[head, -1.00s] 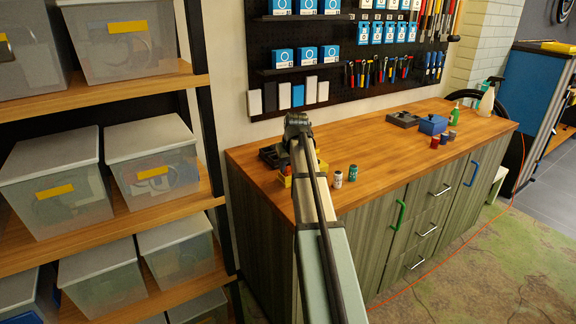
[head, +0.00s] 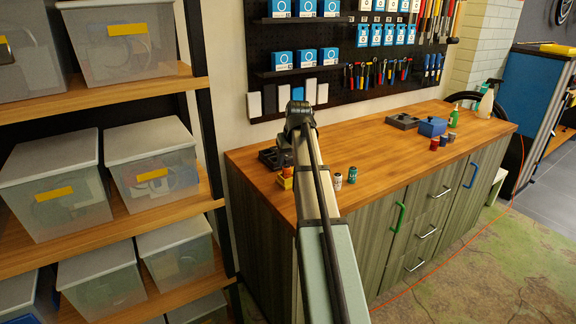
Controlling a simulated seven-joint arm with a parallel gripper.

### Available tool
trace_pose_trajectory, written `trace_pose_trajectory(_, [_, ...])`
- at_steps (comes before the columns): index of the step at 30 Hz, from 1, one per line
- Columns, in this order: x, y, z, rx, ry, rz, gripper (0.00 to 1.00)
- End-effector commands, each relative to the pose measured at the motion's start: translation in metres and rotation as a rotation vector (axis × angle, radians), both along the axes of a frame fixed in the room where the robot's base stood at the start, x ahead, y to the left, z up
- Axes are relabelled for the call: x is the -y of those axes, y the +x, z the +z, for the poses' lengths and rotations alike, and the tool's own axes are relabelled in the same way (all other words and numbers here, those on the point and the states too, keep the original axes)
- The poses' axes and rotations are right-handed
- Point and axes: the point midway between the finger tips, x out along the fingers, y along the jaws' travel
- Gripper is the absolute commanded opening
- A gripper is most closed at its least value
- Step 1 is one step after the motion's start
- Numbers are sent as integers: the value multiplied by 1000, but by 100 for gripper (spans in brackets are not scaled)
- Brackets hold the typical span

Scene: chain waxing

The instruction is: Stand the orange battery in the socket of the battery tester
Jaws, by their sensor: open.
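My arm reaches over the left part of the workbench in the head view, and its forward link hides what lies behind it. My gripper cannot be made out there. A small yellow block (head: 286,183) shows just left of the arm on the bench. A small orange-brown shape (head: 287,171) shows at its top. It may be the orange battery, but whether it stands in a socket or is held I cannot tell. I cannot clearly identify the battery tester. A white battery (head: 338,181) and a teal battery (head: 352,175) stand upright right of the arm.
A black tray (head: 268,157) lies behind the yellow block. On the right of the wooden bench (head: 390,155) are a dark tray (head: 402,121), a blue box (head: 433,126), several small cylinders (head: 434,143) and bottles (head: 486,103). The bench middle is clear. Shelves with bins stand at left.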

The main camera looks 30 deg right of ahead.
Motion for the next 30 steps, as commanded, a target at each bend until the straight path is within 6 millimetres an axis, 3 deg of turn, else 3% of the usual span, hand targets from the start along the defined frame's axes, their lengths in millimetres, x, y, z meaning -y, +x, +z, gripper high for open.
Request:
trace_pose_trajectory(6, [-3,-14,34,1,0,0,58])
trace_pose_trajectory(12, [-5,-22,54,1,0,0,58])
trace_pose_trajectory(27, [-6,-26,64,-1,0,0,58])
trace_pose_trajectory(30, [-5,-26,66,2,-1,-1,68])
